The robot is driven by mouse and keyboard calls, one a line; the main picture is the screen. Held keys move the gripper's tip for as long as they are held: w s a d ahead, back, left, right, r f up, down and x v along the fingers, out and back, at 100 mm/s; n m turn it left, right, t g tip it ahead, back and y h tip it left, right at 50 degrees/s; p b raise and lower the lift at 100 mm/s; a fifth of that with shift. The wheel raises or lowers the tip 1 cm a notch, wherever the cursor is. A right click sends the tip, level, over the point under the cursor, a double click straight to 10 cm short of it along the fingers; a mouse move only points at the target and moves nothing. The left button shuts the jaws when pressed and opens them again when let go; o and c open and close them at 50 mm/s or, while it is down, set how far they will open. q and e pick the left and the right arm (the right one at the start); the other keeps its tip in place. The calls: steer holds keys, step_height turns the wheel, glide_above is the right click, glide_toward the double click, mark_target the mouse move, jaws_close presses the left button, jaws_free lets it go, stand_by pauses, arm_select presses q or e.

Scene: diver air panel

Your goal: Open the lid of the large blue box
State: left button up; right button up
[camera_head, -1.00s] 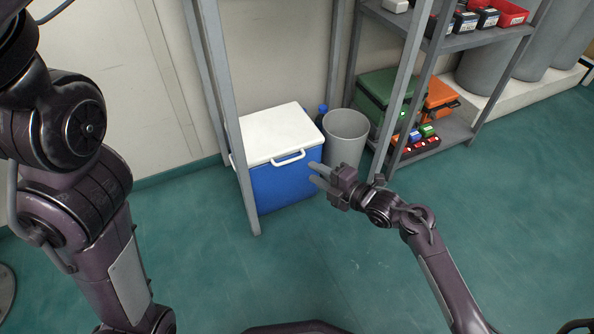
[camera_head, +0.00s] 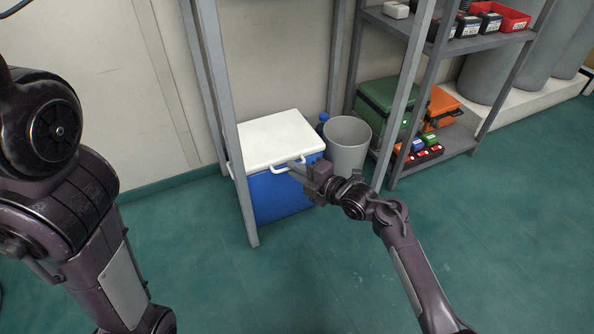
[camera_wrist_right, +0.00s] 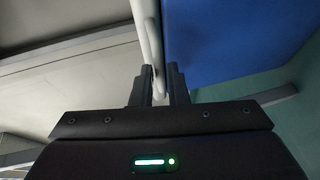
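The large blue box (camera_head: 280,199) stands on the floor at the foot of the shelf frame. Its white lid (camera_head: 272,138) lies closed on top, with a white handle (camera_head: 278,170) along the front edge. My right gripper (camera_head: 295,170) is at this handle, coming from the front right. In the right wrist view the handle (camera_wrist_right: 158,81) runs between the two fingers (camera_wrist_right: 160,88), which are close together around it. The blue box wall (camera_wrist_right: 225,35) fills the upper right there. My left arm shows at the left of the head view, but its gripper is out of view.
A grey bin (camera_head: 347,142) stands just right of the box, with a blue bottle (camera_head: 323,122) behind. A grey shelf post (camera_head: 238,180) rises at the box's front left. A shelf with a green case (camera_head: 388,103) stands further right. The floor in front is clear.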

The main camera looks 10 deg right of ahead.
jaws_close()
